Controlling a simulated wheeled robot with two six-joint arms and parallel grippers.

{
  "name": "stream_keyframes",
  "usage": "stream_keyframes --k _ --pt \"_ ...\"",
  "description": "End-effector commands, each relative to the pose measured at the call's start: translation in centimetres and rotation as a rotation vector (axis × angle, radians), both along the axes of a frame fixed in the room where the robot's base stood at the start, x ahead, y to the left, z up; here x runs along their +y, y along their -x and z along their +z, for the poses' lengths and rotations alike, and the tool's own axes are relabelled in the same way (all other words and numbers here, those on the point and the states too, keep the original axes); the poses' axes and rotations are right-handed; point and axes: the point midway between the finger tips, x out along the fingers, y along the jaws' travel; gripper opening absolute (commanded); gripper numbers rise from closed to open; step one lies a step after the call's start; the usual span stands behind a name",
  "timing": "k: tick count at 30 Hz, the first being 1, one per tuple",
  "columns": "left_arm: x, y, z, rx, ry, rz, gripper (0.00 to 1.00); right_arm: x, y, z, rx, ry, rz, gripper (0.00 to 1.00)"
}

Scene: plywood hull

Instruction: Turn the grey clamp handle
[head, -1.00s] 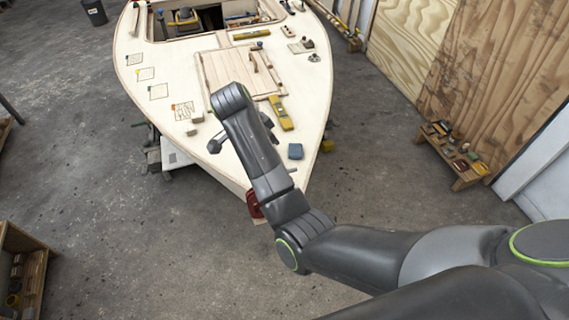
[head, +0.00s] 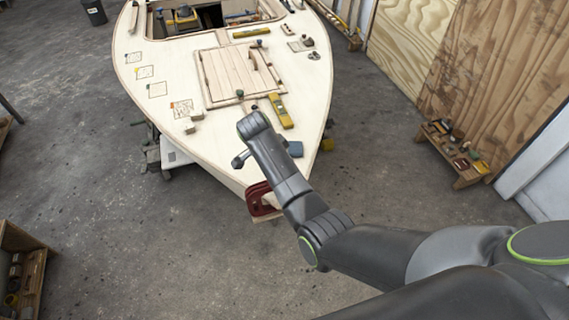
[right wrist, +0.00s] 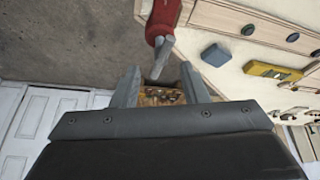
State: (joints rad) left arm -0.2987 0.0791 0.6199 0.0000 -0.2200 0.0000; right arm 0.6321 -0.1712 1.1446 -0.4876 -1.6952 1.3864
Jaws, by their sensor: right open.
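A red clamp (head: 262,200) is fixed at the bow tip of the pale plywood hull in the head view, partly hidden behind my right arm. In the right wrist view the red clamp body (right wrist: 164,18) hangs in from the top, with its grey handle (right wrist: 160,58) below it. My right gripper (right wrist: 160,84) is open, its two fingers apart, with the handle's lower end near the gap between the tips; I see no contact. In the head view my right gripper (head: 240,160) shows only in part, above the bow. My left gripper is not in view.
On the deck near the bow lie a blue block (head: 295,149) and a yellow level (head: 281,111). A hatch (head: 235,72) is farther back. A low bench with tools (head: 455,155) stands at the right by plywood sheets.

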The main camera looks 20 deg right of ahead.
Motion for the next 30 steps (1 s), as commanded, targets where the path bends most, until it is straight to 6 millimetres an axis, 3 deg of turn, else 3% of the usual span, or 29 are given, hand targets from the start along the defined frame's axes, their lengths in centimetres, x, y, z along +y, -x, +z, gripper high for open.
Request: stream_keyframes --k 7,18,27,30 --pt "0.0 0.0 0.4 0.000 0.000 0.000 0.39 -0.9 -0.3 -2.3 0.001 0.001 0.000 0.40" --pt "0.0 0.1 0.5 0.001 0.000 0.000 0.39 -1.1 -0.4 -2.8 0.000 0.000 0.000 0.40" --pt "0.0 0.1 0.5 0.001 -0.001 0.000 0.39 -1.1 -0.4 -2.8 0.000 0.000 0.000 0.02" --pt "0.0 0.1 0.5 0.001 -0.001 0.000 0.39 -1.1 -0.4 -2.8 0.000 0.000 0.000 0.00"
